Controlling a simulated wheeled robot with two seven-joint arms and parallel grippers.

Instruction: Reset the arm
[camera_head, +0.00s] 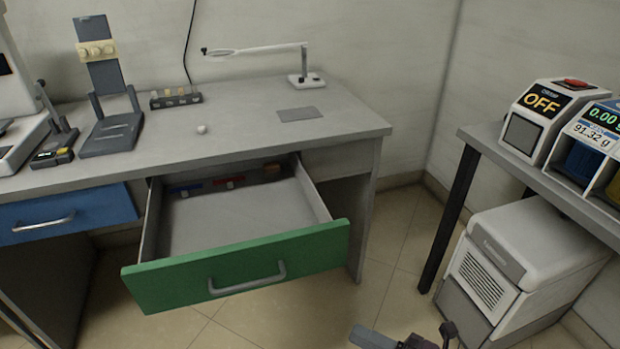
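My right gripper (408,341) shows only in part at the bottom edge, right of centre. Dark and grey pieces of it stand over the tiled floor, below and to the right of the open green drawer (240,264). It touches nothing that I can see. The cut-off view does not show whether its fingers are apart or closed. My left gripper is not in view.
The green drawer sticks out from the grey desk (235,125), with small red and blue items at its back. A blue drawer (70,217) is at left. At right, a side table (490,137) stands over a white machine (525,250).

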